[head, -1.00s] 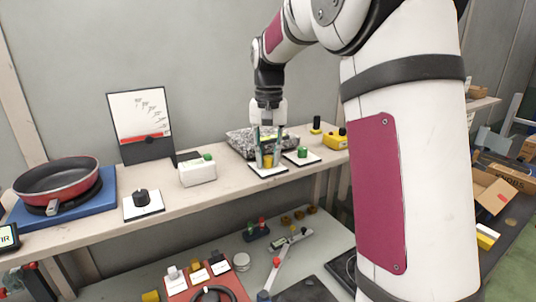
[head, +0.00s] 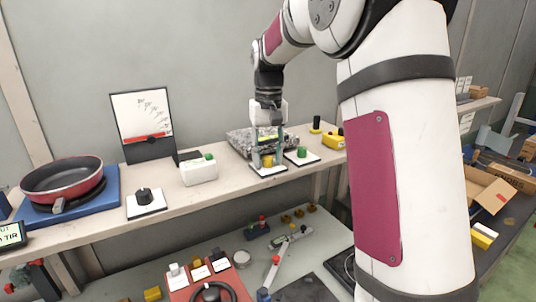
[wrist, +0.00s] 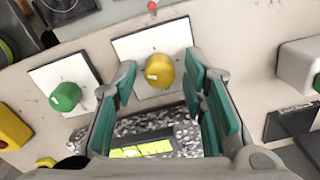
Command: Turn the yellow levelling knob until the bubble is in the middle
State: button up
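The yellow knob (wrist: 160,70) stands on a white square plate (wrist: 132,46), with a pale mark on its side. In the head view the knob (head: 267,161) is partly covered by the fingers. My gripper (wrist: 158,80) is open, its teal finger pads on either side of the knob with a visible gap on each side. It also shows in the head view (head: 267,160), pointing down over the plate. A speckled grey slab (wrist: 190,135) beside the plate carries a yellow-green level vial (wrist: 140,149). The bubble's place in the vial is too small to tell.
A green knob (wrist: 66,96) on its own white plate stands close beside the yellow one. A white box with a green button (head: 198,170), a black knob (head: 144,196) and a red pan (head: 62,180) stand further left on the shelf.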

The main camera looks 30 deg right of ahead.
aim_at(268, 156)
notch_tip(268, 156, up, 12)
dwell(0.8)
dwell(0.3)
jog(key=s+a+r+n+t, duration=0.1)
jog(key=s+a+n+t, duration=0.15)
jog(key=s+a, duration=0.8)
jog(key=s+a+f+t, duration=0.1)
jog(key=s+f, duration=0.3)
jog(key=s, duration=0.4)
jog(key=s+a+f+t, duration=0.2)
jog(key=s+f, duration=0.3)
jog(key=s, duration=0.3)
jog(key=shift+s+f+n, duration=0.3)
jog(key=shift+s+n, duration=0.1)
jog(key=shift+n, duration=0.05)
jog(key=shift+a, duration=0.1)
